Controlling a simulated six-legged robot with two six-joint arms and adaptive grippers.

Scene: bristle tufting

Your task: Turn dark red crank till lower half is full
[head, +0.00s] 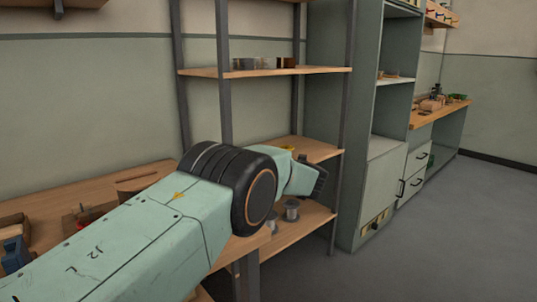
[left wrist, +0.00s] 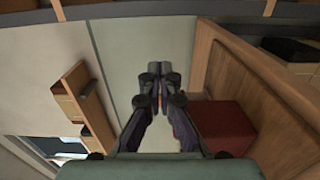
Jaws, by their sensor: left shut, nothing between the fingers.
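I cannot make out the dark red crank or a bristle holder clearly in either view. A small red item (head: 83,208) lies on the wooden bench at the left in the head view, too small to identify. My left arm crosses the head view from lower left, and its far end is partly hidden behind its own dark joint. My left gripper (left wrist: 159,82) shows in the left wrist view with its fingers together and nothing between them. A dark red boxy thing (left wrist: 226,130) is to the right of the fingers there. My right gripper is in neither view.
A metal-post shelf (head: 290,71) with several small items and spools (head: 292,210) stands beyond my arm. A green-grey cabinet (head: 368,190) and a wooden counter (head: 440,112) stand to its right. A blue tool (head: 14,250) is at far left. The floor at right is clear.

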